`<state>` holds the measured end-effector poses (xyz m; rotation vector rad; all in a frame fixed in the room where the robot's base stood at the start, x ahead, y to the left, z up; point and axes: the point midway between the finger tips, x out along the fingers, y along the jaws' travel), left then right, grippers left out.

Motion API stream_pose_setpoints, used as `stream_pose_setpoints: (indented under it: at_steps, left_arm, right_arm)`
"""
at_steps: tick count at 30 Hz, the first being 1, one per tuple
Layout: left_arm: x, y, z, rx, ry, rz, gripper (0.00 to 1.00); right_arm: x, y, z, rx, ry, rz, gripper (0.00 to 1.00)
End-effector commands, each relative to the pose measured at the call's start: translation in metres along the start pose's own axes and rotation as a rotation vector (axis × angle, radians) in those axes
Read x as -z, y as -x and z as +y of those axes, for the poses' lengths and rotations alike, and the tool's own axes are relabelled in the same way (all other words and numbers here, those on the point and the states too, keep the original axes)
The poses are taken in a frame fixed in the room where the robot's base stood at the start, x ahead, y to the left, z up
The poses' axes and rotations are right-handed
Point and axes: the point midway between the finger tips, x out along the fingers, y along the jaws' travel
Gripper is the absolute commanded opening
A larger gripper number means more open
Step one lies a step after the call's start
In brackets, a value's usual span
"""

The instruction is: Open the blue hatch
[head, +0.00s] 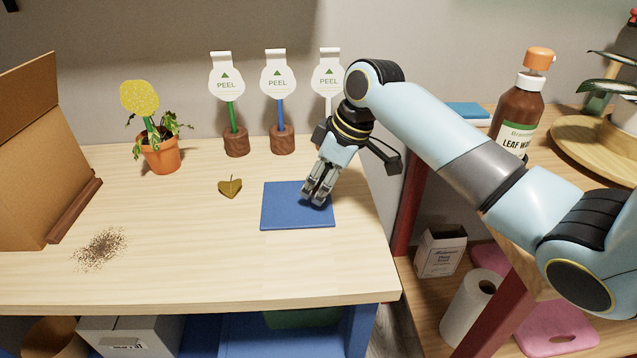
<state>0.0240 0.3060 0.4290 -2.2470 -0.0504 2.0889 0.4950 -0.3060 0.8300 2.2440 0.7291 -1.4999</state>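The blue hatch (283,212) is a flat blue square panel on the light wooden table top, near its right end. It lies flat and looks closed. My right gripper (314,201) points down over the panel's right part, with its fingertips at or just above the surface. Its two fingers look close together. I cannot tell whether they touch the panel or hold anything between them. No handle shows; the fingers cover part of the panel. My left gripper is not in view.
A heart-shaped leaf (230,187) lies left of the panel. Behind stand a potted plant (160,155) and several PEEL tags (278,82) on wooden bases. A cardboard box (40,150) and spilled soil (100,248) are at left. A brown bottle (518,115) stands right.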

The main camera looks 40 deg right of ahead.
Motion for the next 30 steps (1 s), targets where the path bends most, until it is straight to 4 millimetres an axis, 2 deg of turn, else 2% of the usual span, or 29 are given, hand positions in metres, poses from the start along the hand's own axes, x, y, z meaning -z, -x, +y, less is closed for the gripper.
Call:
stream_pose_setpoints:
  at_steps: [1, 6, 14, 17, 20, 24, 30]
  left_arm:
    - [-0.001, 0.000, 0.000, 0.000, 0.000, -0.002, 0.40]
    - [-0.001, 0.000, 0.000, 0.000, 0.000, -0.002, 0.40]
    - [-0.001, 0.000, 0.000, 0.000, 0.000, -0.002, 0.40]
    - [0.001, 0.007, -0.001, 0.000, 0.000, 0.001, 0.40]
    - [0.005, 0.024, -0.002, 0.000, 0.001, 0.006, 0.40]
    - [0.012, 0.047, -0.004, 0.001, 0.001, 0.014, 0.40]
    - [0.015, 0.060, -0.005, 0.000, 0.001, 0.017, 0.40]
  right_arm:
    - [0.000, 0.000, 0.000, 0.000, 0.000, 0.000, 0.19]
    - [0.000, 0.000, 0.000, 0.001, 0.000, 0.000, 0.00]
    - [-0.001, 0.000, 0.000, 0.001, 0.000, -0.001, 0.00]
    - [-0.006, 0.004, 0.003, 0.000, 0.000, -0.004, 0.00]
    - [-0.022, 0.015, 0.011, 0.000, -0.002, -0.010, 0.00]
    - [-0.054, 0.029, 0.025, -0.001, -0.002, -0.011, 0.00]
    - [-0.083, 0.037, 0.037, 0.001, -0.001, -0.003, 0.00]
